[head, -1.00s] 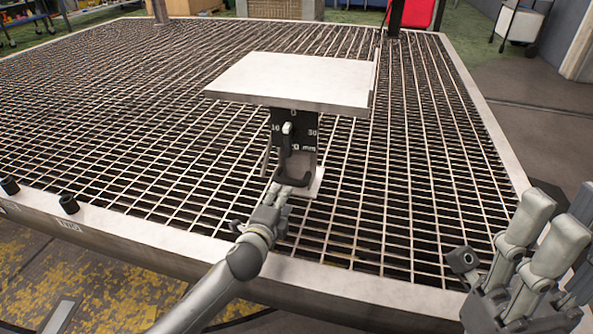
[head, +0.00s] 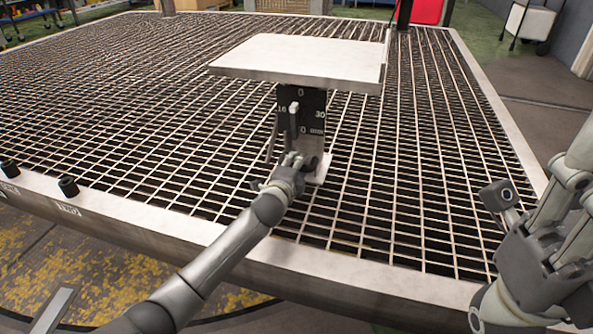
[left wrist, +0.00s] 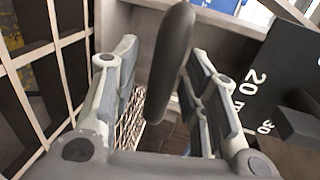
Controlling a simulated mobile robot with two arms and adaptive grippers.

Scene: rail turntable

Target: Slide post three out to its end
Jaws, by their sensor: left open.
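A white slab (head: 300,58) stands over the grating on a support with a black dial plate (head: 313,108) marked in mm and a pale pointer (head: 294,108). No label marks this as post three that I can read. My left gripper (head: 292,164) is at the foot of the dial, partly hiding it. In the left wrist view a dark rounded handle (left wrist: 172,55) stands between its open fingers, with visible gaps at both sides. The dial plate (left wrist: 280,75) is at right there. My right gripper (head: 540,205) is at the right edge, fingers spread and empty, partly cut off.
The wide metal grating (head: 130,110) has a pale raised rim (head: 150,228). Two short black pegs (head: 68,186) with small unreadable labels stand at the rim's front left. The grating around the support is bare.

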